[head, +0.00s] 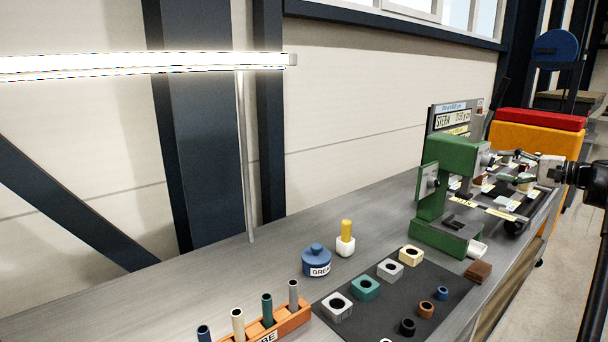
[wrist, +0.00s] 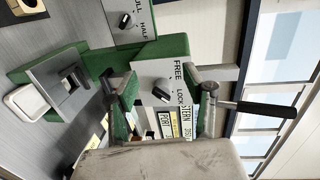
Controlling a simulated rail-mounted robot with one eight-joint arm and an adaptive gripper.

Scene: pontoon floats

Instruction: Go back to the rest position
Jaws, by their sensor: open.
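My gripper (head: 522,168) is at the right of the head view, beyond and to the right of the green press (head: 432,195). In the wrist view my gripper (wrist: 166,98) shows its two fingers spread apart with nothing held between them. A plate marked FREE and LOCK with a dark knob (wrist: 162,88) shows in the gap behind the fingers. I cannot tell how far the fingertips are from it. The green press (wrist: 175,48) also shows in the wrist view, along with a black-handled lever (wrist: 265,108).
A dark mat (head: 450,287) holds several square blocks and round bushings. An orange rack (head: 288,322) holds several upright tubes. A blue grease pot (head: 316,262) and a yellow-topped white bottle (head: 345,243) stand behind. The bench's left part (head: 150,290) is clear.

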